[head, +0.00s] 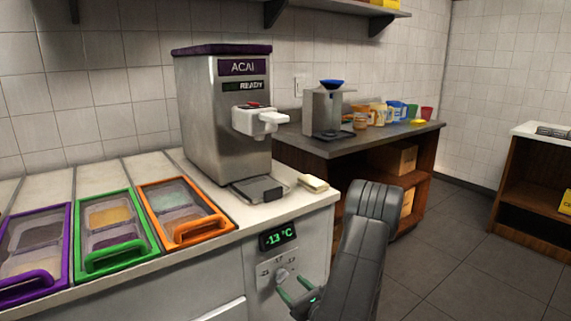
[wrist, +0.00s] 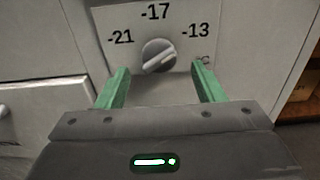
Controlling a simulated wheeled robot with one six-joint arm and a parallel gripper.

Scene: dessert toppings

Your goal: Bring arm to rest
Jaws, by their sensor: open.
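My arm (head: 362,250) reaches down at the front right end of the freezer counter. My gripper (head: 294,294) is open, with green fingers, in front of the freezer's dial panel. In the wrist view my gripper (wrist: 160,85) has its fingers spread on either side of a round grey knob (wrist: 159,56), and nothing is held between them. The knob sits under the labels -21, -17 and -13. I cannot tell whether a finger touches the panel. The knob also shows small in the head view (head: 282,274), below a green display (head: 278,236) reading -13 °C.
A steel acai machine (head: 215,115) stands on the white counter (head: 300,205). Lidded bins with purple, green (head: 108,225) and orange frames are set in it. A dark table (head: 395,132) with a dispenser (head: 322,108) and cups stands behind. Open floor (head: 450,250) lies to the right.

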